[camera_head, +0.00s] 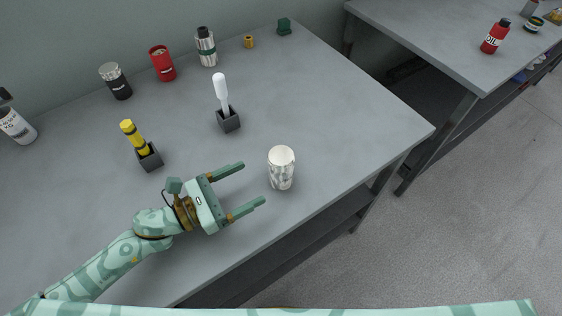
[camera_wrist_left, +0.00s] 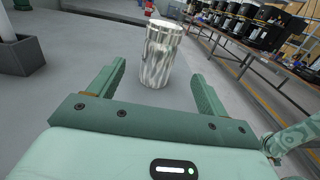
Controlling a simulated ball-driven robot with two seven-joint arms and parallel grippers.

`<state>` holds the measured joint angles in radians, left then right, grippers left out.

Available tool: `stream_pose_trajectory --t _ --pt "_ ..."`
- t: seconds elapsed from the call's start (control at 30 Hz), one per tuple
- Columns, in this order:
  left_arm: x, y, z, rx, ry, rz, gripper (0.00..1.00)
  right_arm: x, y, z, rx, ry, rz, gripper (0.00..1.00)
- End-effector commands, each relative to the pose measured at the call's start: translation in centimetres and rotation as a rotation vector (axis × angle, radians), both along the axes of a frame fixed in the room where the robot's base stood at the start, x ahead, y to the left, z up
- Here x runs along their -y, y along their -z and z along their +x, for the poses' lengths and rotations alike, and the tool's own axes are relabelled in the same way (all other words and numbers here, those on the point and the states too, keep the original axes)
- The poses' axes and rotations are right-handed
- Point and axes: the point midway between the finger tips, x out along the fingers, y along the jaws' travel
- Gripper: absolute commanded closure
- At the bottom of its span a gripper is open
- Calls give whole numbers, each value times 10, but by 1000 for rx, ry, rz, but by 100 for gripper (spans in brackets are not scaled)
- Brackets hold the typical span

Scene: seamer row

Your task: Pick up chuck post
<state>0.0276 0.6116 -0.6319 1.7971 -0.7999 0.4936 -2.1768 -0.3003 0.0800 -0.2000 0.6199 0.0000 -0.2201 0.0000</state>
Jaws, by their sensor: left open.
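I take the chuck post to be the shiny silver metal cylinder (camera_head: 281,168) standing upright near the front edge of the grey table. It also shows in the left wrist view (camera_wrist_left: 161,55), beyond the fingers and roughly between them. My left gripper (camera_head: 254,186) is open and empty. Its two fingers point toward the cylinder from the left in the head view, with a small gap before it. The open fingers also show in the left wrist view (camera_wrist_left: 158,90). My right gripper is in neither view.
A dark block with a white-handled tool (camera_head: 221,92) and one with a yellow-and-black tool (camera_head: 134,137) stand behind the gripper. Several cans and jars line the back of the table (camera_head: 330,100). A second table with a red oil bottle (camera_head: 495,37) stands at right.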

Motion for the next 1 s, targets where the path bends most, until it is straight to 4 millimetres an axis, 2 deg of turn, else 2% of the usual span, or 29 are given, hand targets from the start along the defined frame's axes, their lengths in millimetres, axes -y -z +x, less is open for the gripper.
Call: stream_pose_trajectory --t 0.1,0.2,0.47,0.6,0.7,1.0 --pt "26 -3 16 4 1 -2 23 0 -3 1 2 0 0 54" --pt "42 -2 25 2 1 -1 23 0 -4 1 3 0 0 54" --pt "62 -5 37 3 1 -1 23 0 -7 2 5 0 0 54" --pt "82 -14 49 4 2 0 23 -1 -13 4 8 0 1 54" --pt "94 -11 56 0 1 -1 23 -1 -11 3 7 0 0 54" --pt "99 -10 58 0 0 0 23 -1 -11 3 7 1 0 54"
